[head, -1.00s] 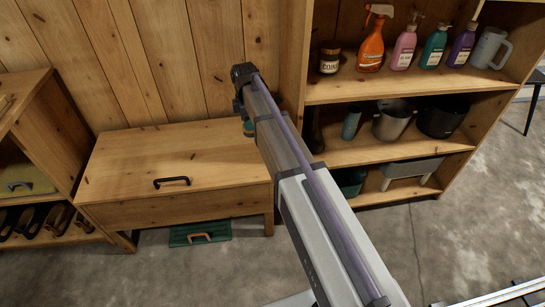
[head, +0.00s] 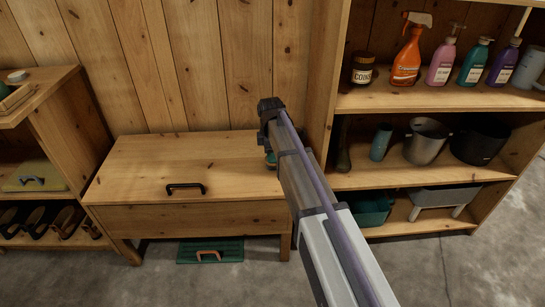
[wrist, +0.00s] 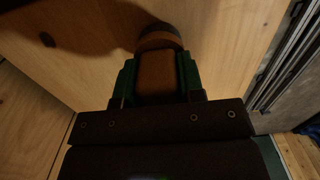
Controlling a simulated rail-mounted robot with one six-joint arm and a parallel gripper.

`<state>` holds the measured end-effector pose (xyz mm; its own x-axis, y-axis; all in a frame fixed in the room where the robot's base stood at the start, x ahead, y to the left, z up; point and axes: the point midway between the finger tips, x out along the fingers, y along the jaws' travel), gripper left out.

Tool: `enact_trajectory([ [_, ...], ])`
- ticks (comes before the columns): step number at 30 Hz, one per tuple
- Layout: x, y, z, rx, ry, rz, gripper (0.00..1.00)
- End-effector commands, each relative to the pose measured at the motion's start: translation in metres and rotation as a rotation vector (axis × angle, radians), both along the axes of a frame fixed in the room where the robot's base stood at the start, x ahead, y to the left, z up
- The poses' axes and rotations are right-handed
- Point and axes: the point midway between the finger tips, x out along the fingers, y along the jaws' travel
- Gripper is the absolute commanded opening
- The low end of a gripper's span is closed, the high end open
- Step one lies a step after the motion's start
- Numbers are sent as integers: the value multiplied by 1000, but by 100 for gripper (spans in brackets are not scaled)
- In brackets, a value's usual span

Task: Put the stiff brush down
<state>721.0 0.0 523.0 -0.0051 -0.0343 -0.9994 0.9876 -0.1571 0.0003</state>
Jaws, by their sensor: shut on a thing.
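My gripper (wrist: 158,72) shows in the wrist view with its green fingers shut on the stiff brush (wrist: 158,41). The part of the brush between the fingers is orange-brown, and a rounded brown end sticks out beyond them. Pale wood lies behind it, with a dark shadow at the upper left. Whether the brush touches the wood I cannot tell. In the head view my arm hides the brush and nearly all of the gripper, over the right end of a wooden chest (head: 140,165). The bristles cannot be made out.
The chest lid has a black handle (head: 186,188) and clear room on its left half. A shelf unit (head: 400,100) with bottles and pots stands close on the right. A rack (head: 50,115) with shoes stands on the left. A green object (head: 210,250) lies below the chest.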

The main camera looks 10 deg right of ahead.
Motion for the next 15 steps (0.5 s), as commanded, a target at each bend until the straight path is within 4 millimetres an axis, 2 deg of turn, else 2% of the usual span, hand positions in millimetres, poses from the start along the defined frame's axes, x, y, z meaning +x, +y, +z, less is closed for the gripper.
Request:
enact_trajectory([
  [3,0,0,-4,0,0,0,10],
  [4,0,0,-4,0,0,0,37],
  [12,0,0,-3,0,0,0,61],
  [15,0,0,-3,0,0,0,61],
])
